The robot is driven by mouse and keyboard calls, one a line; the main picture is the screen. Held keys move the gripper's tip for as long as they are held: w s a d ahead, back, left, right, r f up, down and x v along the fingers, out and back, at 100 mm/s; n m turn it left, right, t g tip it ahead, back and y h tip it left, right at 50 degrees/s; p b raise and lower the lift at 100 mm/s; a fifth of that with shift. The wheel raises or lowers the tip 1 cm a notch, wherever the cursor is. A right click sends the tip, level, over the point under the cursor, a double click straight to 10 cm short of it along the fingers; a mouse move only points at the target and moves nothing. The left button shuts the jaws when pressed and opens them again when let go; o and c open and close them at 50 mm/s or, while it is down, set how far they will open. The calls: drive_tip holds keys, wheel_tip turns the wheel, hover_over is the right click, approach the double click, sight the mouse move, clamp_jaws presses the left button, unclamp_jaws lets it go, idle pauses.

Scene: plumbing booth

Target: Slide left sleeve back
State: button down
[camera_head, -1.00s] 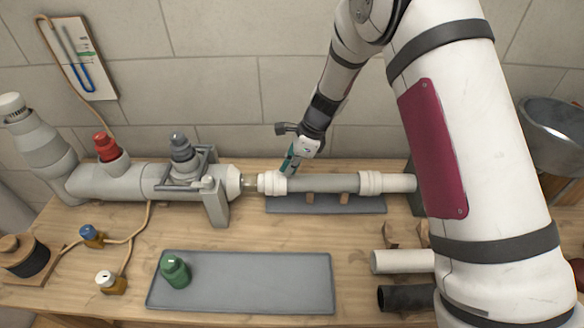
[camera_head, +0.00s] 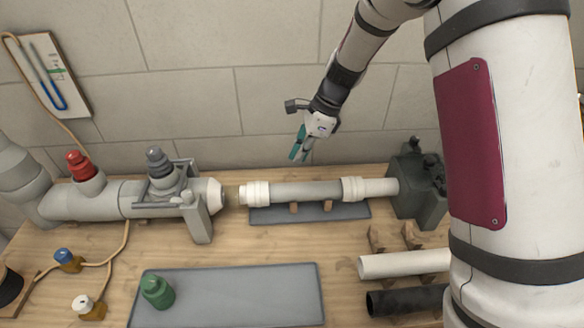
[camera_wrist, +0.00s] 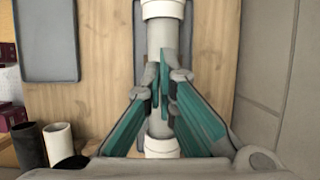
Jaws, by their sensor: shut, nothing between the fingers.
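The left sleeve (camera_head: 256,193) is a white ribbed collar around the left end of a grey pipe piece (camera_head: 305,191). The right sleeve (camera_head: 353,189) is a similar collar near the pipe's right end. To the left, a gap with a narrow tan stub (camera_head: 231,196) lies between the left sleeve and the grey pipe fitting (camera_head: 207,195). My gripper (camera_head: 297,156) is shut and empty, raised above and behind the pipe, apart from both sleeves. In the wrist view its teal fingers (camera_wrist: 160,88) overlap the pipe, with one white sleeve (camera_wrist: 162,10) at the top and another (camera_wrist: 162,147) at the bottom.
A grey mat (camera_head: 235,298) with a green cap (camera_head: 157,291) lies in front. A dark clamp block (camera_head: 418,185) stands at the pipe's right end. White (camera_head: 402,264) and black (camera_head: 402,301) pipes rest at the front right. A tiled wall (camera_head: 200,100) stands behind.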

sight(259, 194)
drive_tip(key=s+a+f, duration=0.1)
drive_tip(key=f, duration=0.3)
drive_tip(key=s+a+f+b, duration=0.1)
drive_tip(key=a+f, duration=0.1)
drive_tip(key=f, duration=0.2)
drive_tip(key=s+a+f, duration=0.1)
drive_tip(key=a+f, duration=0.1)
drive_tip(key=f, duration=0.2)
drive_tip(key=shift+s+f, duration=0.3)
drive_tip(key=shift+f, duration=0.05)
drive_tip(key=shift+a, duration=1.3)
drive_tip(key=shift+r, duration=0.15)
